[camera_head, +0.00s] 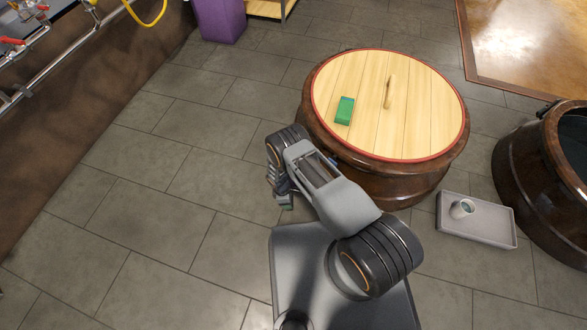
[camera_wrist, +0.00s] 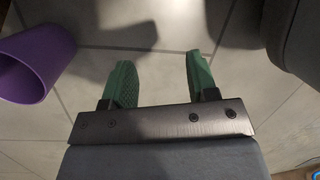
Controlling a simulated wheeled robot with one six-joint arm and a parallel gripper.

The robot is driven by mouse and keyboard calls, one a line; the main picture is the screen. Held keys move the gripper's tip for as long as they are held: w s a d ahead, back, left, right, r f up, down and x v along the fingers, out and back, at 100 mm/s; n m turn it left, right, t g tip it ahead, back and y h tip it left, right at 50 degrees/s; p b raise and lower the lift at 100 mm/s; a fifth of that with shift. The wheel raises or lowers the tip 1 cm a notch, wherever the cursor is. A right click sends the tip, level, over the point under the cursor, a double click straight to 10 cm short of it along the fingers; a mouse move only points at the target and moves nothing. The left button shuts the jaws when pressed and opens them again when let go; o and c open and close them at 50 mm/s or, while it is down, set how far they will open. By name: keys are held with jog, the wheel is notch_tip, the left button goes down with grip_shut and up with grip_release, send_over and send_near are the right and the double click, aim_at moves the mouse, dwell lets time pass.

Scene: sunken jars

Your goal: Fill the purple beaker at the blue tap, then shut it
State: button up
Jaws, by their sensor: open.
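My gripper (camera_wrist: 158,85) is open, with its two green fingers apart over bare tiled floor. In the head view my gripper (camera_head: 285,203) hangs low to the left of the lidded jar, mostly hidden by my wrist. A purple open-topped vessel (camera_wrist: 38,62) shows at the left edge of the wrist view, apart from the fingers and partly cut off. I cannot tell whether it is the beaker. A purple container (camera_head: 220,20) stands on the floor at the top of the head view. I cannot make out a blue tap.
A large brown jar (camera_head: 385,180) has a wooden lid (camera_head: 420,105) with a green block (camera_head: 344,110) on it. A pale tray (camera_head: 475,235) holds a small cup (camera_head: 462,208). An open jar (camera_head: 530,190) is at right. Pipes with red valves (camera_head: 12,41) run along the left wall.

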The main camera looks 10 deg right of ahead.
jog(key=w+a+r+m+t+y+p, duration=0.2)
jog(key=w+a+r+m+t+y, duration=0.15)
jog(key=w+r, duration=0.4)
jog(key=w+d+r+m+t+h+p, duration=0.2)
jog(key=w+d+r+m+t+h, duration=0.2)
jog(key=w+d+r+m, duration=0.3)
jog(key=w+d+r+t, duration=0.1)
jog(key=w+r, duration=0.3)
jog(key=shift+w+p, duration=0.3)
jog(key=shift+p, duration=0.05)
jog(key=b+x, duration=0.6)
jog(key=x, duration=0.1)
jog(key=shift+r+p, duration=0.2)
jog(key=shift+p, duration=0.1)
jog(key=c, duration=0.3)
jog(key=shift+f, duration=0.1)
jog(key=c, duration=0.7)
